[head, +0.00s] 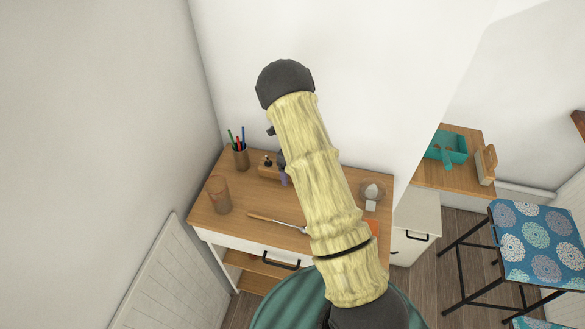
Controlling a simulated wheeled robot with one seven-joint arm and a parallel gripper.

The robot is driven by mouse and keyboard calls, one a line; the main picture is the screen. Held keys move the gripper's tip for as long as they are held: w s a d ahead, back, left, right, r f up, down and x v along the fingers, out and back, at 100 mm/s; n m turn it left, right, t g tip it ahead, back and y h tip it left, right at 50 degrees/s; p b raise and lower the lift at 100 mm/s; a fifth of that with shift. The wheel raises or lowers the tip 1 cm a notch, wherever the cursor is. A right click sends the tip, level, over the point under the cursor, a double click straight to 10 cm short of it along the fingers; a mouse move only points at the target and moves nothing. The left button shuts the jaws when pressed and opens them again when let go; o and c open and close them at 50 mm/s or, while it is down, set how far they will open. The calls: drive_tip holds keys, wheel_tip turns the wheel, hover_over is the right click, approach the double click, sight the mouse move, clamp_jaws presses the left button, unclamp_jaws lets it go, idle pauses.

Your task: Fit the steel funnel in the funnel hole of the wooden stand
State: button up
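A small wooden block that looks like the wooden stand (267,172) sits at the back of the desk, with a small dark item at its top. My arm covers its right side, and its funnel hole cannot be made out. A round silvery-grey thing, possibly the steel funnel (372,190), is at the desk's right side, just right of my arm. It is too small to be sure. My gripper is mostly hidden behind my arm; dark parts (281,160) show beside the block. Its fingers and anything between them cannot be made out.
On the desk (245,205) are a pen cup (240,157), a brown tumbler (219,195), a wooden-handled tool (272,221) and a small pale item (371,206). A patterned stool (540,245) stands right.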

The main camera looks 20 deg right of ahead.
drive_tip(key=shift+r, duration=0.15)
wheel_tip(320, 180, up, 17)
drive_tip(key=w+b, duration=0.1)
drive_tip(key=b, duration=0.2)
drive_tip(key=shift+w+b, duration=0.15)
drive_tip(key=shift+b, duration=0.2)
idle(0.7)
drive_tip(key=s+a+r+n+t, duration=0.1)
drive_tip(key=s+n, duration=1.1)
drive_tip(key=n, duration=0.1)
drive_tip(key=s+a+r+n+t, duration=0.1)
drive_tip(key=s+a+n+t, duration=0.1)
drive_tip(key=s+n, duration=1.1)
drive_tip(key=shift+n, duration=0.4)
